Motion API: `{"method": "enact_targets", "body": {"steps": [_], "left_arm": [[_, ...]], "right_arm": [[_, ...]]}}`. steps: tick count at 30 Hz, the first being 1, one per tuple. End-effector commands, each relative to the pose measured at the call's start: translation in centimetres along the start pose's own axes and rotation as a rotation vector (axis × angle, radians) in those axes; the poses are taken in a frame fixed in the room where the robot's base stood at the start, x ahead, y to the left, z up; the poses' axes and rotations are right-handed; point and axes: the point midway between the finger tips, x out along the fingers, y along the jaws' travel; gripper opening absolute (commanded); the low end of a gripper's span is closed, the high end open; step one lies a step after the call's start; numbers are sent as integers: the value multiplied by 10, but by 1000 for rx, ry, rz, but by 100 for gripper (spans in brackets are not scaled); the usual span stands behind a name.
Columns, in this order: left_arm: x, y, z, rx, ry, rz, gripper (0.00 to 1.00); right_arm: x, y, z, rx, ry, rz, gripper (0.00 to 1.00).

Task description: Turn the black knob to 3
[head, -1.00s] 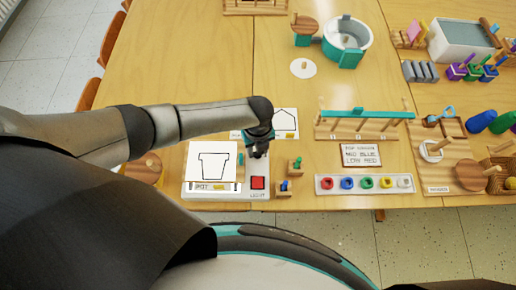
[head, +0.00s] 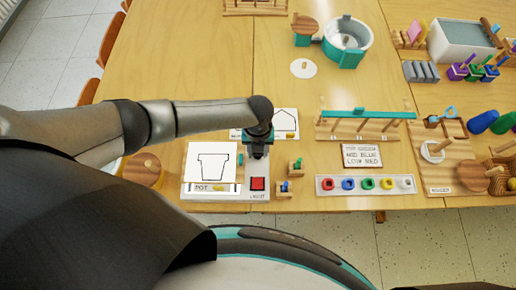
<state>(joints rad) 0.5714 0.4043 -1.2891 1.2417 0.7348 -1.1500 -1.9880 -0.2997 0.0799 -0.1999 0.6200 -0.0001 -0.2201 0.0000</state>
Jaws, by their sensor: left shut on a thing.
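The white light box (head: 240,191) stands near the table's front edge, with a pot drawing (head: 212,165) on its top and a red square button (head: 258,184) marked LIGHT at its right side. My left gripper (head: 258,155) points down over the right strip of the box, just behind the red button. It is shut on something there. The black knob cannot be made out apart from the dark fingers, which cover that spot. The knob's setting and any numbers around it are hidden. My right gripper is not in view.
Small wooden blocks with blue and green parts (head: 284,189) lie just right of the box. A tray of coloured pieces (head: 366,184), a sign (head: 361,155) and a wooden rack (head: 357,128) stand further right. A house drawing (head: 285,121) lies behind the gripper.

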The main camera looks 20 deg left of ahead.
Motion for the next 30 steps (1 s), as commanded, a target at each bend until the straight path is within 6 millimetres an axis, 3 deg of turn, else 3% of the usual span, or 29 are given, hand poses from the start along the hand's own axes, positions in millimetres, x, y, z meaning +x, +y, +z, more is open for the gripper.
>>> {"method": "enact_targets", "body": {"steps": [4,5,7,20,30], "left_arm": [[0,0,0,4,0,1,0],[0,0,0,3,0,1,46],[0,0,0,3,0,1,54],[-10,0,1,1,-1,0,55],[-69,0,1,3,-4,-1,55]], "right_arm": [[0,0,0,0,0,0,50],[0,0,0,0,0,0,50],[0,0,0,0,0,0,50],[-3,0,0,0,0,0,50],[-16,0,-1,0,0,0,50]]}}
